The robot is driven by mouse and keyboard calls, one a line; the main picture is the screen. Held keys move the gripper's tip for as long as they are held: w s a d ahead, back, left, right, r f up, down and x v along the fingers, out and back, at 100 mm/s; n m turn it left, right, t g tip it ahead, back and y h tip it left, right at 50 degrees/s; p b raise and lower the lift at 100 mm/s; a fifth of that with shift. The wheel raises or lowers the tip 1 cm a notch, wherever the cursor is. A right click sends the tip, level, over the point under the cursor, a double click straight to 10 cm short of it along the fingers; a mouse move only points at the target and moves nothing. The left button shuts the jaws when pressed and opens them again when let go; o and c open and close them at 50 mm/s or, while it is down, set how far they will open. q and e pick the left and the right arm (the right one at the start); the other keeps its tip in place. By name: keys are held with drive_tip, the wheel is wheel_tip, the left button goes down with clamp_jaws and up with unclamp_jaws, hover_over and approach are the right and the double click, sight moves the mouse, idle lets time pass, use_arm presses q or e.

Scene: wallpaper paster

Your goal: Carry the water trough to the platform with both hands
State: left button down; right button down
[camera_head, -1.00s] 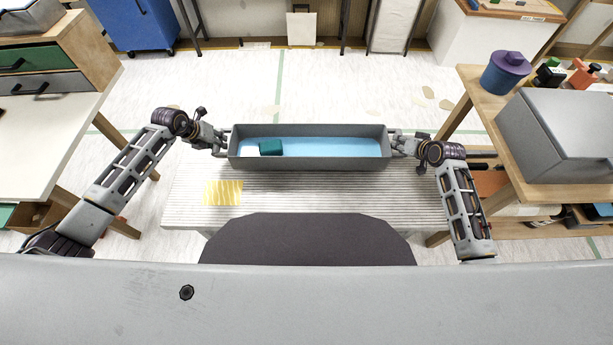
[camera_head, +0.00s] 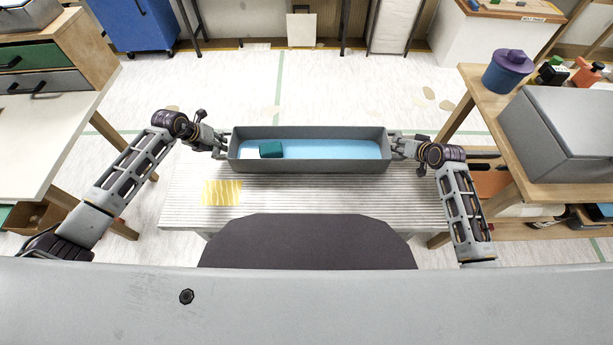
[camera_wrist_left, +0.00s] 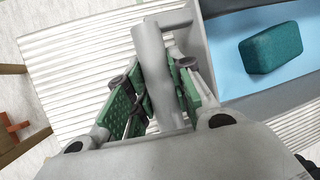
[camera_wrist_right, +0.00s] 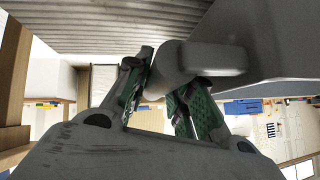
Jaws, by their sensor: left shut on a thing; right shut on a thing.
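The water trough (camera_head: 310,165) is a long grey box with light blue water inside and a dark green block (camera_head: 271,150) in its left part. My left gripper (camera_head: 222,145) is shut on the handle at its left end, and the left wrist view shows the green pads around the grey handle bar (camera_wrist_left: 155,75). My right gripper (camera_head: 393,146) is shut on the handle at the right end, also seen in the right wrist view (camera_wrist_right: 170,85). The trough looks level, over a ribbed whitish platform (camera_head: 330,205). I cannot tell whether its base touches the platform.
A yellow patterned sheet (camera_head: 222,192) lies on the platform's left part. A wooden table (camera_head: 480,85) with a grey box (camera_head: 560,130) and a blue pot (camera_head: 506,72) stands at the right. A white-topped table (camera_head: 45,130) stands at the left.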

use_arm(q)
drive_tip(key=shift+a+f+b, duration=0.1)
drive_tip(key=shift+f+b, duration=0.45)
drive_tip(key=shift+b, duration=0.05)
use_arm(e)
drive_tip(key=shift+d+f, duration=0.1)
drive_tip(key=shift+f, duration=0.45)
use_arm(q)
drive_tip(key=c, duration=1.7)
unclamp_jaws()
drive_tip(key=shift+f, duration=0.15)
use_arm(e)
drive_tip(key=c, duration=1.7)
unclamp_jaws()
drive_tip(key=shift+f, duration=0.1)
use_arm(q)
drive_tip(key=o, duration=0.5)
drive_tip(key=shift+c, duration=0.2)
use_arm(e)
drive_tip(key=o, duration=0.5)
drive_tip(key=shift+c, duration=0.2)
use_arm(q)
drive_tip(key=shift+s, duration=0.1)
drive_tip(key=v, duration=1.2)
use_arm(e)
drive_tip(key=shift+s, duration=0.2)
drive_tip(key=v, duration=1.2)
